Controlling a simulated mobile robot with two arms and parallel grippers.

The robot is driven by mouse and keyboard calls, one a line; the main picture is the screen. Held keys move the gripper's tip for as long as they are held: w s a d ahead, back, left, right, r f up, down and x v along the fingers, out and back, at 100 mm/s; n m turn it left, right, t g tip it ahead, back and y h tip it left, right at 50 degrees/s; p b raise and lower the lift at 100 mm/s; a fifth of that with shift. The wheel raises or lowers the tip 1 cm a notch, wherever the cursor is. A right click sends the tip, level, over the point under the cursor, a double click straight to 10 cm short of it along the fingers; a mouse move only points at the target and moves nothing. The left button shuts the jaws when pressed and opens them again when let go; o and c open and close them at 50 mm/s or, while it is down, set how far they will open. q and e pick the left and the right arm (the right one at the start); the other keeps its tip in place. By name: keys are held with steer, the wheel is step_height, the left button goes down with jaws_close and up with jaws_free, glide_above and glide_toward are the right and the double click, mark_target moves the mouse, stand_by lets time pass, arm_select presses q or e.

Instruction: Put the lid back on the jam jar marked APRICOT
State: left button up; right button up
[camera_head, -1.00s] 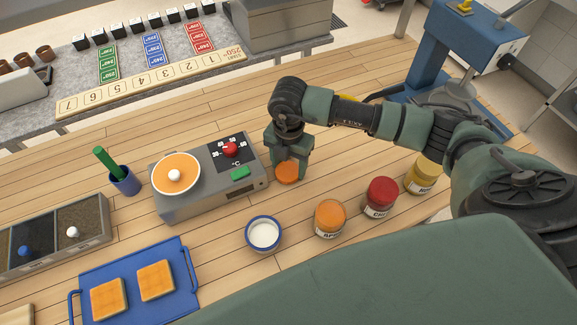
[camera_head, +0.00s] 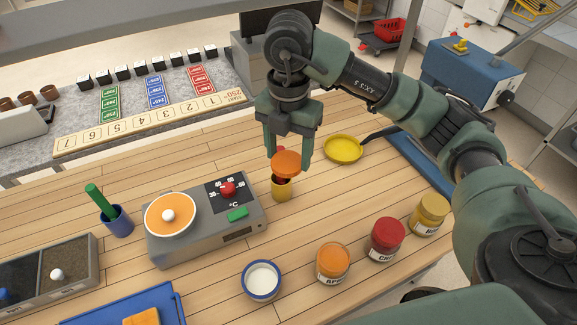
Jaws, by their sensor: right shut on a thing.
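My right gripper (camera_head: 287,164) points down, shut on an orange lid (camera_head: 286,165), and holds it above the table. The jar marked with letters like "APR" (camera_head: 332,265) stands upright at the lower right, apart from the gripper. Its top looks orange; I cannot tell jam from glass there. The lid is up and to the left of this jar in the picture. My left gripper is not in view.
A red jar (camera_head: 386,240) and a yellow jar (camera_head: 430,216) stand right of the orange one. A white-filled bowl (camera_head: 261,281) is on its left. A dial unit (camera_head: 240,230) is left; a yellow pan (camera_head: 343,149) lies behind.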

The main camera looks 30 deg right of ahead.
mark_target(290, 173)
steer(key=shift+r, duration=0.3)
steer(key=n, duration=0.4)
steer(key=s+f+n, duration=0.1)
steer(key=shift+a+n, duration=0.2)
steer(key=shift+n, duration=0.2)
steer(key=n, duration=0.2)
steer(key=s+n, duration=0.1)
steer(key=n, duration=0.1)
steer(key=f+n, duration=0.1)
steer(key=n, duration=0.2)
steer(key=shift+s+a, duration=0.15)
steer(key=shift+a, duration=0.1)
steer(key=n, duration=0.4)
steer(key=s+f+n, duration=0.1)
steer(key=n, duration=0.2)
steer(key=shift+s+a, duration=0.1)
steer(key=shift+a, duration=0.2)
steer(key=s+a+f+n, duration=0.1)
steer(key=s+n, duration=0.1)
steer(key=n, duration=1.1)
steer(key=s+a+f+n, duration=0.1)
steer(key=s+f+n, duration=0.1)
steer(key=n, duration=1.2)
steer(key=shift+s+f, duration=0.15)
steer(key=shift+s, duration=0.5)
